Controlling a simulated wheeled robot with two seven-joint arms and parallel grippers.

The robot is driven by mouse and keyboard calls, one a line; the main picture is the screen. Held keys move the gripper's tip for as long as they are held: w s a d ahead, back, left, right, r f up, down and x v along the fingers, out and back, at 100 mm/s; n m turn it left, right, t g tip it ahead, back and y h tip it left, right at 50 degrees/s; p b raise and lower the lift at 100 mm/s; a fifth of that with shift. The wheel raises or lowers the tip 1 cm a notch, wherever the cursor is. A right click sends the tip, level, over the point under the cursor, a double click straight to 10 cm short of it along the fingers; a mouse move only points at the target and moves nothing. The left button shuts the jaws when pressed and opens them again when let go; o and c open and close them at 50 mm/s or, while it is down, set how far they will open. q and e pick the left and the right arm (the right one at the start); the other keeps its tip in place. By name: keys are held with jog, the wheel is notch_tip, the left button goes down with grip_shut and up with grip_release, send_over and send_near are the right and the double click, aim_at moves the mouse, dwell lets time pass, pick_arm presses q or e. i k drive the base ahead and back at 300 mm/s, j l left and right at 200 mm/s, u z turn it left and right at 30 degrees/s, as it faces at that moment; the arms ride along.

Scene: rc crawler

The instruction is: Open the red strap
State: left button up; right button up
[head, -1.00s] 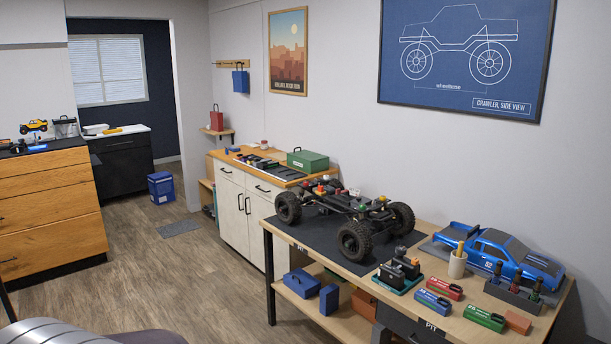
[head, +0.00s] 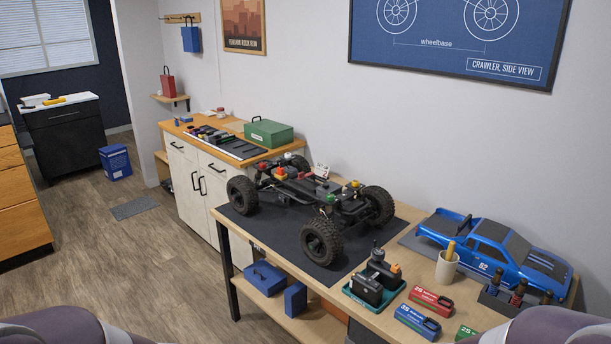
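The black crawler chassis (head: 318,197) stands on a dark mat on the workbench, its body shell off. Neither of my grippers is in view; only rounded parts of my own arms show at the bottom corners.
The blue body shell (head: 490,249) lies at the bench's right. A teal tray (head: 374,286) with black items, a red battery (head: 431,299), a blue battery (head: 417,321) and a beige cup (head: 447,267) are in front. Open floor (head: 150,260) lies left of the bench.

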aim_at(300, 174)
jog(key=i+j+z, duration=0.1)
jog(key=i+z, duration=0.2)
jog(key=z, duration=0.15)
jog(key=i+j+z, duration=0.25)
jog(key=z, duration=0.25)
jog(key=i+j, duration=0.3)
jog(key=i+j+z, duration=0.15)
jog(key=i+j, duration=0.2)
jog(key=j, duration=0.2)
jog(key=i+j, duration=0.3)
jog(key=j, duration=0.15)
jog(key=i+j+z, duration=0.15)
jog(key=i+j, duration=0.15)
jog(key=j, duration=0.15)
